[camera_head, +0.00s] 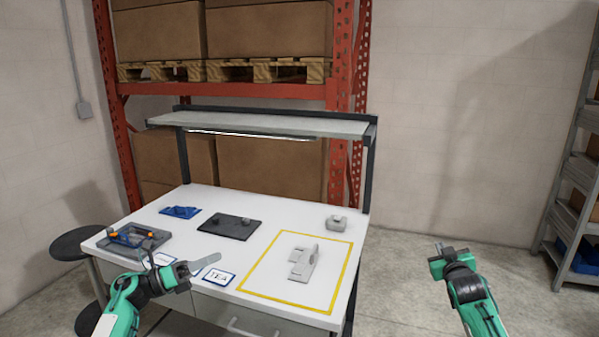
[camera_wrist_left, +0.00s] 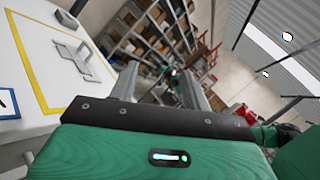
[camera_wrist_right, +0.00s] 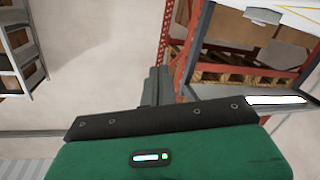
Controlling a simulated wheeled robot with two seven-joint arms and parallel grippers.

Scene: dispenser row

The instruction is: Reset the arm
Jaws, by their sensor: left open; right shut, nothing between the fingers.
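My left gripper (camera_head: 166,265) is over the front left edge of the white table in the head view. It is open and empty, and its two spread fingers show in the left wrist view (camera_wrist_left: 160,85). My right gripper (camera_head: 437,260) is off to the right of the table, over the floor. It is shut with nothing in it, and its fingers lie together in the right wrist view (camera_wrist_right: 157,85).
The white table (camera_head: 205,225) holds a grey bracket-like part (camera_head: 303,263) inside a yellow outline, a small grey block (camera_head: 336,223), a dark plate (camera_head: 232,227), a blue part (camera_head: 180,211) and a tray (camera_head: 120,241). A stool (camera_head: 75,243) stands left. Shelving (camera_head: 570,195) stands right.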

